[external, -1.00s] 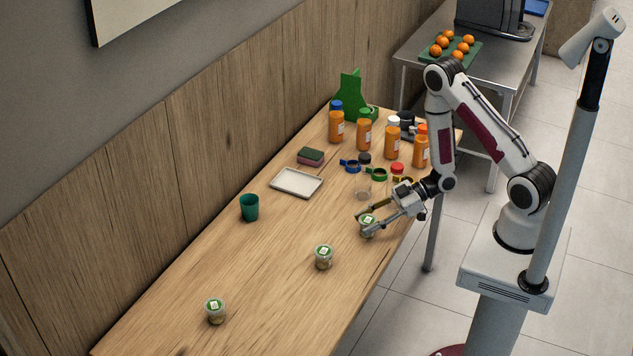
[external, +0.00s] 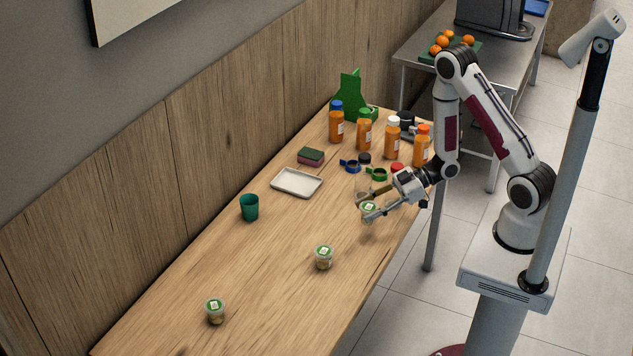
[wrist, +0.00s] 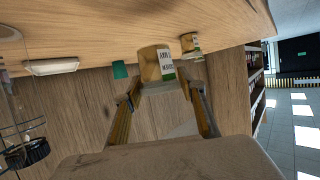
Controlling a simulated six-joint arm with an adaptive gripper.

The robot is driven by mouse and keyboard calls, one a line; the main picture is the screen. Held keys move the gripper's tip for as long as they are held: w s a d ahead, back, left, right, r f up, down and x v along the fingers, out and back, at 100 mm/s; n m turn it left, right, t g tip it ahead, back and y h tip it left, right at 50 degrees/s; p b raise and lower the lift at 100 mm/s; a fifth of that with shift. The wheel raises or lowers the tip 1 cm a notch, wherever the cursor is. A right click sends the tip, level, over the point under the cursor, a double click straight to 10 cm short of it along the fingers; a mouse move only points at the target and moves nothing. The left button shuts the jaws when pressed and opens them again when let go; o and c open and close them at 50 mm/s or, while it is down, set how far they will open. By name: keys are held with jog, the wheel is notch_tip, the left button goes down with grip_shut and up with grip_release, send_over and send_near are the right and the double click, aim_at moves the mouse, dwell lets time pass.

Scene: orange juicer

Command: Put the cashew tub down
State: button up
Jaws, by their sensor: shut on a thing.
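My gripper (external: 372,209) is shut on a small clear tub with a green-and-white lid label, taken as the cashew tub (external: 368,206). It is held a little above the near right part of the table. In the wrist view the tub (wrist: 155,64) sits between the fingertips, showing tan contents and a label too small to read surely. Two similar tubs stand on the table: one nearer the middle (external: 324,257) and one toward the front left (external: 215,311).
Behind my gripper stand several orange juice bottles (external: 364,130), coloured rings (external: 377,174) and a green stand (external: 350,100). A white tray (external: 297,182), a sponge (external: 311,156) and a green cup (external: 249,207) lie to the left. The wooden table (external: 280,225) between cup and tubs is clear.

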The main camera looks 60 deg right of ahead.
aim_at(365, 206)
jog(key=shift+r, duration=2.4)
jog(key=shift+w, duration=0.1)
jog(key=shift+w+a+f, duration=0.1)
jog(key=shift+w+a, duration=0.2)
jog(key=shift+w, duration=0.1)
jog(key=w+a+f+n+g+y, duration=0.15)
jog(key=w+a+n+g, duration=0.25)
jog(key=w+a, duration=1.6)
jog(key=a+r+y, duration=0.1)
jog(key=a+r, duration=0.1)
jog(key=a, duration=1.1)
jog(key=shift+w+a, duration=0.2)
jog(key=shift+w, duration=0.2)
jog(key=shift+f+y, duration=0.1)
jog(key=shift+y, duration=0.15)
